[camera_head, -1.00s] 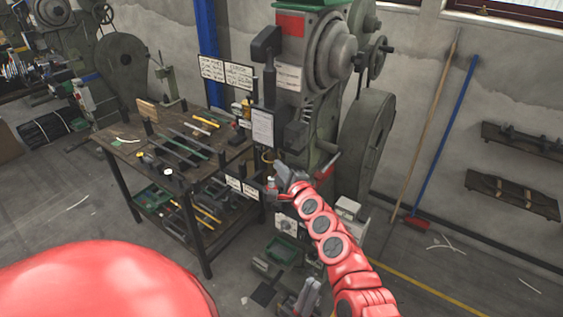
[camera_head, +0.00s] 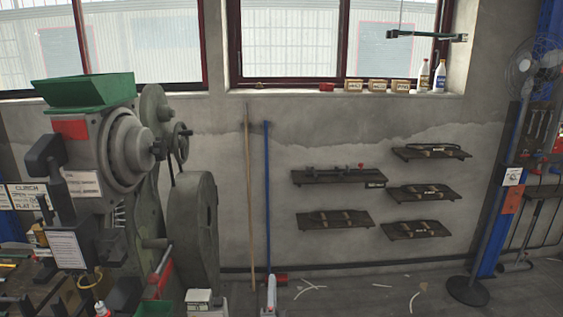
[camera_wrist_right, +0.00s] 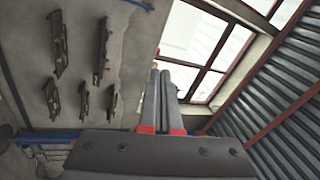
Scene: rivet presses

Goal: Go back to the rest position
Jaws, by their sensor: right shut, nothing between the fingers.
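My right gripper (camera_wrist_right: 164,74) is shut and empty in the right wrist view. Its two grey fingers lie together, with red parts at their base, and point up towards the window. The rest of the right arm is below the picture. My left gripper is not in view.
A rivet press (camera_head: 125,150) with a green hopper (camera_head: 84,92) stands at left. Wall shelves (camera_head: 338,176), a broom (camera_head: 267,200) and a pole (camera_head: 249,200) are at the wall. A fan (camera_head: 533,65) stands right. The floor at centre right is mostly clear.

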